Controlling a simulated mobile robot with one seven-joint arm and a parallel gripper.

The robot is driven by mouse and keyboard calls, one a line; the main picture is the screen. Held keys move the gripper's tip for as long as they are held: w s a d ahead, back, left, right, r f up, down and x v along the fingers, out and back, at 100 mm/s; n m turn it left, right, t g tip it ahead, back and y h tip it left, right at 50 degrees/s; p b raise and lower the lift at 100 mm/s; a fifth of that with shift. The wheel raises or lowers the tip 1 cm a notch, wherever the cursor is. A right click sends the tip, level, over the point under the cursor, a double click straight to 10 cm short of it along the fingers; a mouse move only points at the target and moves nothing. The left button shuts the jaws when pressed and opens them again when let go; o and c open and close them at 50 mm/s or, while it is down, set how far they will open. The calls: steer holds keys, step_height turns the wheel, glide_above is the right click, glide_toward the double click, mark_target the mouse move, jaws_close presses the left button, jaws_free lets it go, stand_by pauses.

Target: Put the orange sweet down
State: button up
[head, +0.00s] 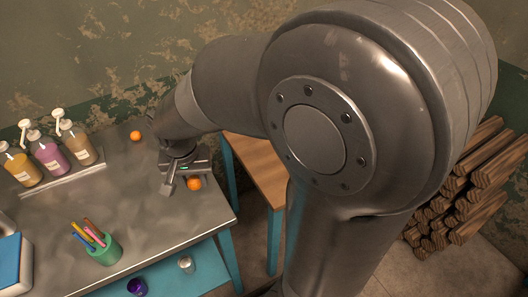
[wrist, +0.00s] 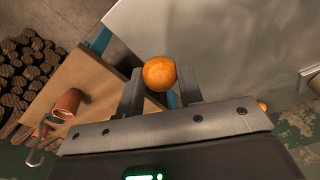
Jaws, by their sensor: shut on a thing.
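The orange sweet (head: 194,184) is a small round orange ball near the right end of the grey metal table (head: 150,218). In the wrist view the orange sweet (wrist: 159,73) sits between the fingertips of my gripper (wrist: 160,88). My gripper (head: 182,186) is shut on it, over the tabletop near its right edge. I cannot tell whether the sweet touches the table. A second orange ball (head: 135,134) lies farther back on the table, and it shows at the right edge of the wrist view (wrist: 262,105).
Several pump bottles (head: 50,155) stand on a tray at the back left. A green cup of pens (head: 104,250) stands near the front. A wooden table (head: 258,165) is to the right, with a brown mug (wrist: 67,104) in the wrist view. Stacked logs (head: 470,185) lie far right.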

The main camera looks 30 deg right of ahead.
steer(key=w+d+f, duration=0.1)
steer(key=w+d, duration=0.3)
steer(key=d, duration=0.5)
steer(key=w+d+f, duration=0.1)
steer(key=w+d, duration=0.3)
steer(key=d, duration=0.4)
steer(key=w+d+f, duration=0.2)
steer(key=w+d, duration=0.1)
steer(key=d, duration=0.6)
steer(key=d+f+n, duration=0.1)
steer(key=d+f, duration=0.1)
steer(key=d, duration=1)
steer(key=f, duration=0.5)
steer(key=shift+s+d, duration=0.1)
steer(key=shift+s, duration=0.2)
steer(key=shift+f, duration=2.4)
steer(key=o, duration=0.9)
steer(key=shift+f, duration=0.15)
steer(key=shift+o, duration=0.2)
